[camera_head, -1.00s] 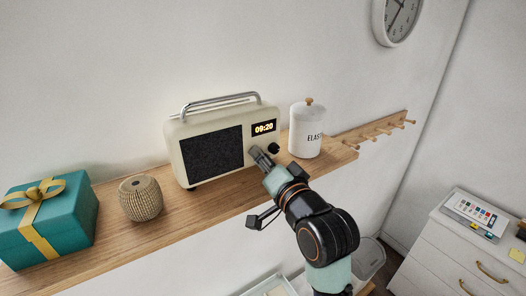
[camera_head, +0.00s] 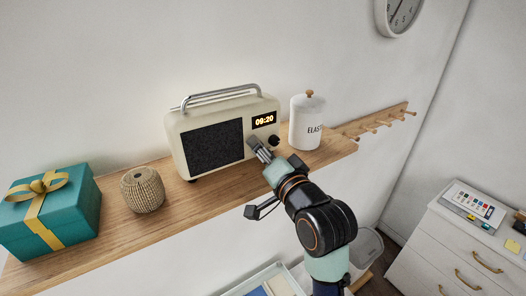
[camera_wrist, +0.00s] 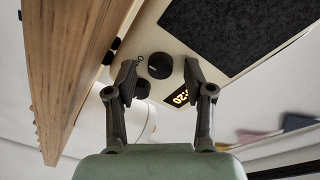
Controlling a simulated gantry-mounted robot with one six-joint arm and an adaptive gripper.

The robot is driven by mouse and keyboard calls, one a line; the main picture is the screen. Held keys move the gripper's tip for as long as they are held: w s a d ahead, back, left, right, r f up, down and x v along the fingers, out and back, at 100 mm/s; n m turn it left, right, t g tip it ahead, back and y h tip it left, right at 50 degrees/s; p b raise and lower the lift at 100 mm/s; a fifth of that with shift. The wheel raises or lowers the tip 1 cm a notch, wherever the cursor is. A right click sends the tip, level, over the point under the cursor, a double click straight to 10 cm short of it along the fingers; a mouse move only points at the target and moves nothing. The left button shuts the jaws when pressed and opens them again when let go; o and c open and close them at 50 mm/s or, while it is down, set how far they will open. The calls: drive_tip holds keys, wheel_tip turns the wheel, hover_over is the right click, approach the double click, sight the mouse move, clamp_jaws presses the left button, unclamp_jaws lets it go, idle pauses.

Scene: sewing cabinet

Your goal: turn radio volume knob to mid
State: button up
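The cream radio (camera_head: 180,140) stands on the wooden shelf, with a dark speaker grille, a metal handle and a display (camera_head: 264,120) reading 09:20. Two black knobs sit on its front. One knob (camera_wrist: 160,65), nearer the grille, lies between my open gripper fingers in the wrist view, with gaps showing on both sides; the head view hides it behind the gripper. The other knob (camera_head: 274,141) is to its right, also seen in the wrist view (camera_wrist: 141,89), partly behind a finger. My gripper (camera_head: 257,147) points at the radio's front. I cannot tell which knob is volume.
A white lidded jar (camera_head: 306,122) stands close right of the radio. A woven pot (camera_head: 142,190) and a teal gift box (camera_head: 45,218) stand on the shelf (camera_head: 200,205) to the left. A peg rack (camera_head: 375,124) is at right.

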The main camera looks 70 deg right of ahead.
drive_tip(key=v, duration=1.2)
idle(0.3)
drive_tip(key=w+a+f+n+y, duration=0.4)
drive_tip(key=w+a+f+n, duration=0.15)
drive_tip(key=a, duration=0.45)
drive_tip(key=w+a+f+n+y, duration=0.3)
drive_tip(key=w+a+f+n, duration=0.3)
drive_tip(key=a, duration=0.4)
drive_tip(key=w+a+f+n+y, duration=0.1)
drive_tip(key=a+f+n+y, duration=0.1)
drive_tip(key=a, duration=0.6)
drive_tip(key=a+f+n+g+y, duration=0.1)
drive_tip(key=a+f+n+y, duration=0.1)
drive_tip(key=a+f+n, duration=0.3)
drive_tip(key=a, duration=0.4)
drive_tip(key=shift+w+y, duration=0.4)
